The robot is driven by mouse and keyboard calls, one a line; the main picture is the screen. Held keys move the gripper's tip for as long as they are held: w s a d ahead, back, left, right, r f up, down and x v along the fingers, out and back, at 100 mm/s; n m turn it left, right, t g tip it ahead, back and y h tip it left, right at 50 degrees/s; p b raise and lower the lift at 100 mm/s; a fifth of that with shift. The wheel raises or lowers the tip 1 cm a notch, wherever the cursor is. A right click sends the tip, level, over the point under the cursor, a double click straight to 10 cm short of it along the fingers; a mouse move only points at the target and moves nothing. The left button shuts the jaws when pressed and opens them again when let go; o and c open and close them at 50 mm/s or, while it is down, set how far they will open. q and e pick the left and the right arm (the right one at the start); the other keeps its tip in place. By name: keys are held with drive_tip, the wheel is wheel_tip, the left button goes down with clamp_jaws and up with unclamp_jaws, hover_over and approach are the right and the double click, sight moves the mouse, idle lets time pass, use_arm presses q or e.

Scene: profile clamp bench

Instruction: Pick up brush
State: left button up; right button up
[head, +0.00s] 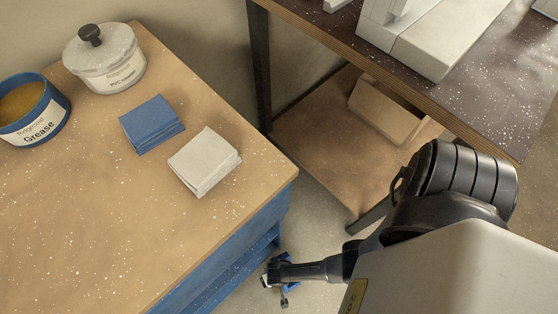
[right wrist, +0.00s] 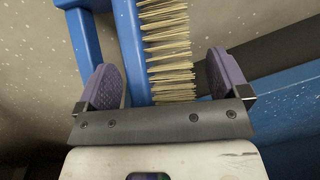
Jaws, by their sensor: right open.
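The brush shows in the right wrist view, with a blue body (right wrist: 130,50) and rows of tan bristles (right wrist: 168,40). It lies between the two purple-padded fingers of my right gripper (right wrist: 166,72), which is open; a gap shows on the bristle side. Its lower end is hidden behind the gripper's grey front plate. In the head view my right gripper (head: 277,278) is small and low, beside the blue bench's right side, with a bit of blue at it that I cannot make out clearly. My left gripper is not in view.
The tan-topped bench (head: 100,230) holds a grease tub (head: 38,125), a lidded white pot (head: 103,70), a blue cloth stack (head: 152,124) and a white cloth stack (head: 204,161). A dark-topped table (head: 480,100) with a lower shelf (head: 320,140) stands at right. Floor shows between them.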

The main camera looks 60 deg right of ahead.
drive_tip(key=shift+c, duration=0.2)
drive_tip(key=c, duration=1.1)
drive_tip(key=shift+r, duration=0.15)
drive_tip(key=shift+r+p, duration=0.5)
drive_tip(key=shift+p, duration=0.1)
wheel_tip(320, 180, up, 4)
drive_tip(key=p, duration=0.3)
drive_tip(key=shift+f, duration=0.2)
drive_tip(key=shift+s+d+r+p, duration=1.05)
drive_tip(key=shift+s+d+p, duration=0.2)
drive_tip(key=shift+s+p, duration=0.2)
drive_tip(key=shift+s+d+r+p, duration=1)
drive_tip(key=shift+s+d+p, duration=0.3)
drive_tip(key=shift+s, duration=0.2)
drive_tip(key=shift+s+d+r+p, duration=1.05)
drive_tip(key=shift+s+d+p, duration=0.2)
drive_tip(key=shift+s+p, duration=0.2)
